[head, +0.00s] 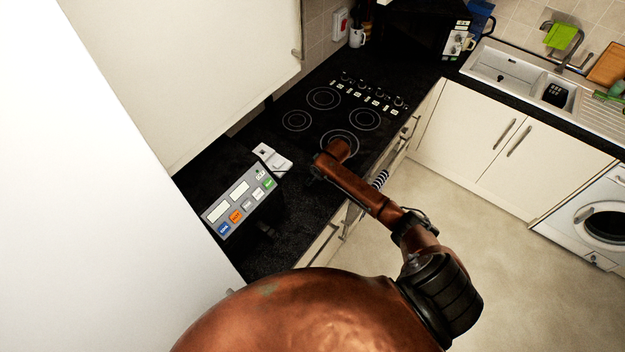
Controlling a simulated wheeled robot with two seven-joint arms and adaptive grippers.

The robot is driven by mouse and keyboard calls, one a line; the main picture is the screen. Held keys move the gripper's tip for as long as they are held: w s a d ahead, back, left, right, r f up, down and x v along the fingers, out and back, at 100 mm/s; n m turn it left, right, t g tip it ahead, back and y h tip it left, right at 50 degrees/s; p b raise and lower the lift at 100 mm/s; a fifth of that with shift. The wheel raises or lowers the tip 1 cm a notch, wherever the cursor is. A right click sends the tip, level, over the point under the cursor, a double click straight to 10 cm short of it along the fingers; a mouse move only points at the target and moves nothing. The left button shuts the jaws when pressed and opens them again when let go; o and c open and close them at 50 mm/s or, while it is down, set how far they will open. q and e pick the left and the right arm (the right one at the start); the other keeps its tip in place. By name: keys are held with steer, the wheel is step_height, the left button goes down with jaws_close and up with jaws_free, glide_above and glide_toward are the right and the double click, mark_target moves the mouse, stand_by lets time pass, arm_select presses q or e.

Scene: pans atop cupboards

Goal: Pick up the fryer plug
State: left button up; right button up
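I cannot make out the fryer plug for certain. A dark appliance with a grey control panel (242,207) and coloured buttons stands on the black worktop at the left; it may be the fryer. A small white fitting (272,158) sits just behind its panel, too small to tell whether it is a socket or a plug. My copper arm comes in from the lower right and reaches over the worktop edge, ending near the front of the hob. No gripper fingers show at its end. My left arm and gripper are not in view.
A black hob (345,108) with several rings lies behind my arm. A white cupboard (190,70) overhangs the worktop at the left. The floor (470,215) at right is clear.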

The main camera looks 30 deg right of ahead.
jaws_close()
steer(key=shift+r, duration=0.1)
